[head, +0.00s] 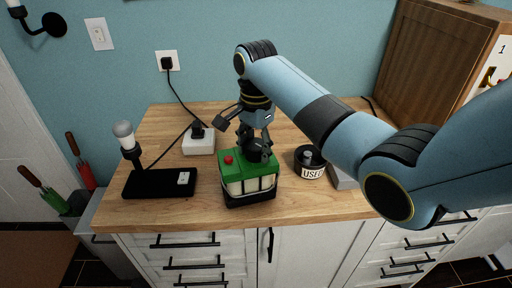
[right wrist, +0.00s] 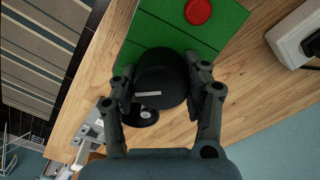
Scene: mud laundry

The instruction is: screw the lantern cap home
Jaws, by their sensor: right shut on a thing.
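The lantern (head: 250,184) stands upright on the wooden counter, with a green top, pale sides and a black base. Its red button (head: 228,160) also shows in the right wrist view (right wrist: 198,11). The round black cap (right wrist: 162,72), with a pale mark on it, sits over the green top near one edge. My right gripper (head: 256,148) reaches down from above and is shut on the cap, one finger on each side. In the right wrist view the fingers (right wrist: 163,90) touch its sides. Whether the cap is fully seated is hidden. My left gripper is not in view.
A black box (head: 150,185) with a bulb (head: 123,132) and white switch stands left. A white plug box (head: 198,145) is behind. Bare counter (head: 215,210) lies at the front edge.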

